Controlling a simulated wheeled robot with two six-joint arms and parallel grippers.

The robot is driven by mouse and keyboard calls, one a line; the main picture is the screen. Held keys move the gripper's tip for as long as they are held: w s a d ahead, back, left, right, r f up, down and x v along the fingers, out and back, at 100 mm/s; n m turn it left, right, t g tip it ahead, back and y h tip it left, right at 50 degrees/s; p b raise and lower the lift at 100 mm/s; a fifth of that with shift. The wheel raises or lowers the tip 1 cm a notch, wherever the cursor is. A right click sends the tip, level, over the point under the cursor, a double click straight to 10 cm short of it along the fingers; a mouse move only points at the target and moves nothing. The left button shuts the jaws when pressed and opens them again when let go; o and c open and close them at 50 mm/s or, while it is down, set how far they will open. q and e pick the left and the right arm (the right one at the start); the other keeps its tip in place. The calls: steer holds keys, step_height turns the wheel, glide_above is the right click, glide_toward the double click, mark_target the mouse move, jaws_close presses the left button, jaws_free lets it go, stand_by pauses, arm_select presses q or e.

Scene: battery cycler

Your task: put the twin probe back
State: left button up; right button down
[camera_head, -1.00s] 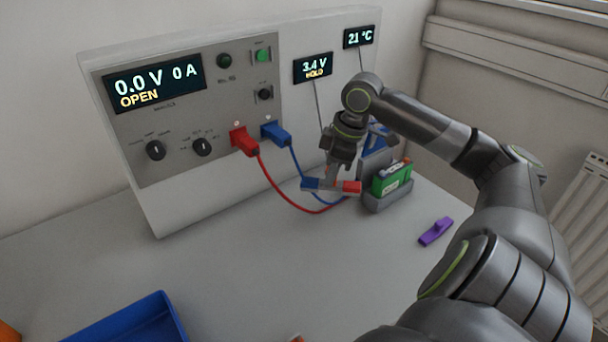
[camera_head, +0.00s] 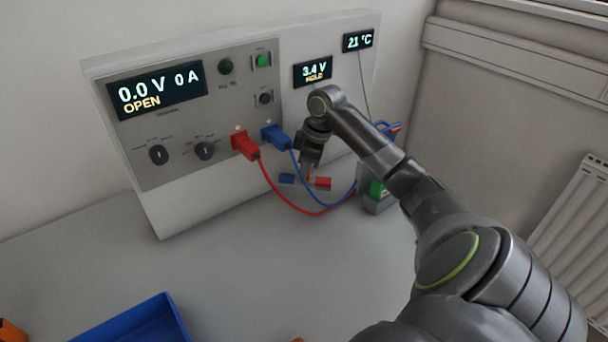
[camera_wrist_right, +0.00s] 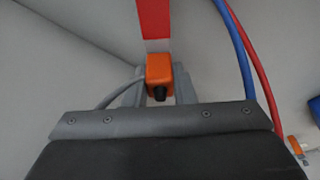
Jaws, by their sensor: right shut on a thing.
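My right gripper (camera_head: 309,166) is shut on the twin probe and holds it in front of the cycler's lower panel. The probe has a blue end (camera_head: 287,179) on the left and a red end (camera_head: 323,183) on the right. In the right wrist view, the probe's orange body (camera_wrist_right: 160,68) sits between the fingers, with a grey cable (camera_wrist_right: 113,90) running off left. The probe's red arm (camera_wrist_right: 154,18) stretches out above it there. The meter display (camera_head: 313,71) reads 3.4 V HOLD. The probe's holder cannot be made out. My left gripper is out of view.
The cycler (camera_head: 205,130) has a red plug (camera_head: 245,146) and a blue plug (camera_head: 275,137); their leads loop beside the probe. A grey cradle (camera_head: 376,204) with a green cell (camera_head: 377,188) is partly behind my arm. A blue tray (camera_head: 135,320) lies front left. The middle table is clear.

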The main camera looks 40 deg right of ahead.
mark_target(315, 179)
steer(key=shift+f, duration=0.9)
steer(key=shift+w+f+p, duration=0.2)
steer(key=shift+f+p, duration=0.1)
steer(key=shift+p, duration=0.05)
steer(key=shift+f, duration=0.15)
steer(key=c, duration=1.2)
jaws_free()
steer(key=shift+f, duration=0.1)
steer(key=b+v, duration=0.1)
steer(key=v, duration=1.1)
